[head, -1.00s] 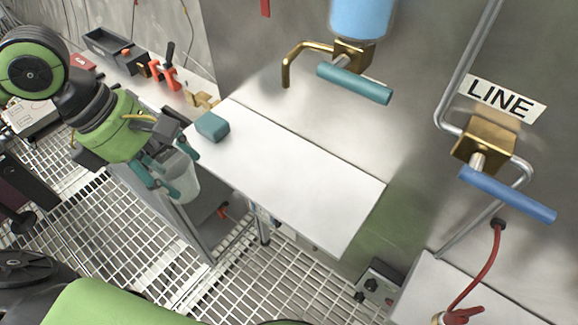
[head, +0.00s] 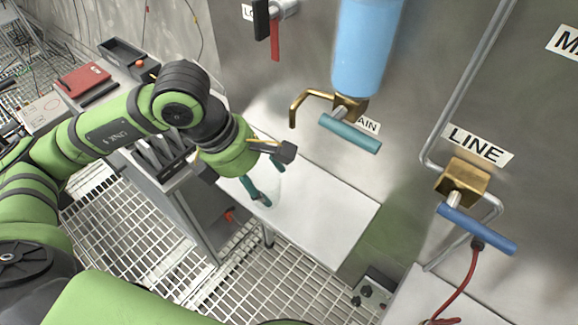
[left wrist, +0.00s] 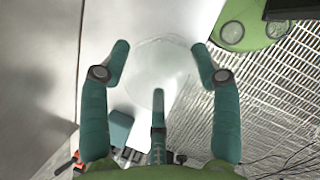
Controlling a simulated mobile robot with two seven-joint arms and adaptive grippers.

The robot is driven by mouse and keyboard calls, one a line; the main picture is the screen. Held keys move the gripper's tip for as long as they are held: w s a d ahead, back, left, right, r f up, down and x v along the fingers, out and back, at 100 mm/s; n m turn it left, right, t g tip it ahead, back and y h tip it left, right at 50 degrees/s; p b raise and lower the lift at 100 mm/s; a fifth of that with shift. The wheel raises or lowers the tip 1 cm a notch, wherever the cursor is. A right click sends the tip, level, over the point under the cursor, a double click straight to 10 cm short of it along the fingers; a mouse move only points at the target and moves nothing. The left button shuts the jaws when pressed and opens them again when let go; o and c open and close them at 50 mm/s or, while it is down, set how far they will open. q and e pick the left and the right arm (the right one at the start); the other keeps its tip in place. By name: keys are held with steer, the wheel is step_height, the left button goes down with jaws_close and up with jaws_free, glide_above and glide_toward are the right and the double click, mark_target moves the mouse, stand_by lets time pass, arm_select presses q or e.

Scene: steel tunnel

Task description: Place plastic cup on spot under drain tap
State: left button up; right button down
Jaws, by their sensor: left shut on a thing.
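The translucent plastic cup (head: 267,192) shows faintly in the head view and between my fingers in the left wrist view (left wrist: 155,65). My left gripper (head: 262,190) is shut on the cup, and its teal fingers (left wrist: 160,65) stand on either side of it. The cup is in front of the white shelf's left part, below and left of the brass drain tap spout (head: 294,112). The drain tap has a teal handle (head: 350,133) and sits under a blue cylinder (head: 368,45). No separate marked spot is visible on the shelf. My right gripper is out of view.
The white shelf (head: 325,220) is bare below the tap. A teal block (left wrist: 120,126) shows in the left wrist view. A LINE valve with a blue handle (head: 476,229) is at the right. A bench with a red box (head: 84,78) stands at the left.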

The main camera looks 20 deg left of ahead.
arm_select(q)
steer(key=d, duration=0.1)
steer(key=w+d+p, duration=0.1)
steer(key=d, duration=0.1)
steer(key=w+d+p, duration=0.1)
steer(key=shift+w+d+r, duration=0.15)
steer(key=shift+d+r, duration=0.05)
steer(key=shift+d, duration=0.05)
steer(key=shift+f+p, duration=0.3)
steer(key=shift+p, duration=0.2)
steer(key=shift+f, duration=0.15)
steer(key=shift+a, duration=0.1)
steer(key=shift+f, duration=0.1)
steer(key=shift+f+b, duration=0.15)
steer(key=shift+b, duration=0.15)
steer(key=o, duration=1.1)
steer(key=shift+o, duration=0.2)
